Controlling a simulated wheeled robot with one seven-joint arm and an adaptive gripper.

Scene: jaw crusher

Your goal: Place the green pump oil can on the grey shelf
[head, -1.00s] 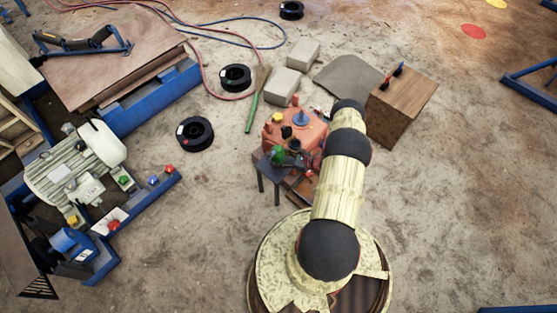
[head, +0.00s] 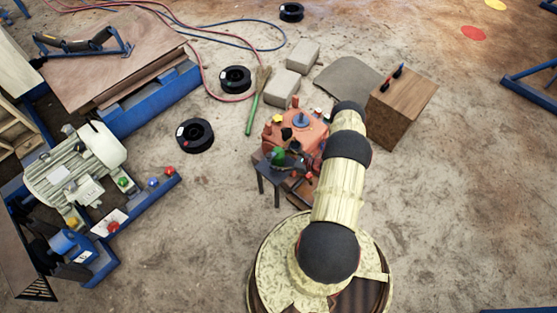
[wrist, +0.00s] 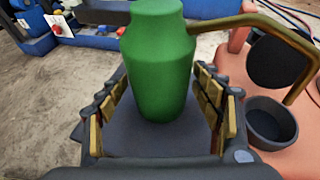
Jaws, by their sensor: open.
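The green pump oil can (head: 278,156) is upright on the grey shelf (head: 263,167), a small dark table with thin legs. In the wrist view the can (wrist: 160,60) stands between the two fingers of my gripper (wrist: 160,110), with its brass spout reaching right. The fingers are spread on either side of the can, with gaps visible beside its lower part. The grey top (wrist: 155,142) shows under the can. In the head view my gripper (head: 292,160) is small and partly hidden by my arm.
An orange-red machine (head: 298,130) with a dark cup (wrist: 272,122) stands just right of and behind the shelf. A wooden box (head: 402,105) is at right, grey blocks (head: 282,86) and a green-handled broom (head: 254,105) behind. A motor (head: 75,172) stands left. Floor left of the shelf is clear.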

